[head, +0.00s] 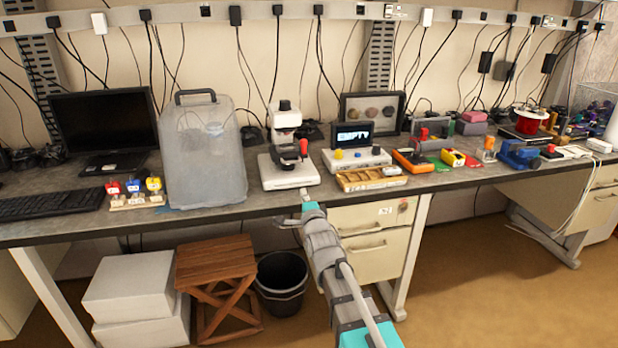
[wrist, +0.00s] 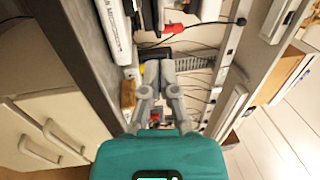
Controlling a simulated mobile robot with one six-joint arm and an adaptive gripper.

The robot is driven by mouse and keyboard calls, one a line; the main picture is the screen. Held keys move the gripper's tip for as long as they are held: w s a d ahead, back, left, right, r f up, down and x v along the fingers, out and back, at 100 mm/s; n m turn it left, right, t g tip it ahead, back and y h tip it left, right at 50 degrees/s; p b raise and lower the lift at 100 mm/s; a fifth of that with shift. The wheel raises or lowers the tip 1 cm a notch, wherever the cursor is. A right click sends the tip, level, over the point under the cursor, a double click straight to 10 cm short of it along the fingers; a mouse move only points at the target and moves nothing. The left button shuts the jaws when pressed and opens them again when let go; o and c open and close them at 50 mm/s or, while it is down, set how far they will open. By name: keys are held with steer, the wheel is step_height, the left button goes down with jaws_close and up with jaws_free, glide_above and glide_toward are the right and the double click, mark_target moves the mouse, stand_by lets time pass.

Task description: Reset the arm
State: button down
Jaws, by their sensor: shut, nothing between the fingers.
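My arm reaches forward from the lower right of the head view toward the front edge of the workbench (head: 250,212). My gripper (head: 305,193) is at that edge, in front of the white device with a black and red top (head: 290,172). In the wrist view my gripper (wrist: 158,68) shows with its fingers together and nothing held. The teal wrist body fills the bottom of that view. The fingertips overlap a dark shape behind them; I cannot tell whether they touch it.
A translucent container (head: 205,155), a wooden tray (head: 371,180) and a boxed display (head: 353,140) stand on the bench. Drawers (head: 368,240), a black bin (head: 283,283), a wooden stool (head: 217,275) and white boxes (head: 130,290) are below. The floor at right is clear.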

steer(key=s+d+f+n+g+h, duration=0.3)
steer(key=d+f+g, duration=0.1)
steer(key=d+f, duration=0.3)
steer(key=s+d+f+n+g+h, duration=0.2)
steer(key=s+d+f+n+g, duration=0.15)
steer(key=d+f+g, duration=0.35)
steer(key=s+d+f+n+g+h, duration=0.1)
steer(key=s+d+f+n+g, duration=0.4)
steer(key=s, duration=0.5)
steer(key=s+d+f+n+g, duration=0.3)
steer(key=s+d, duration=0.1)
steer(key=s, duration=0.5)
step_height(320, 180, up, 16)
steer(key=p, duration=1.5)
steer(key=shift+w+f, duration=0.25)
steer(key=shift+w, duration=0.15)
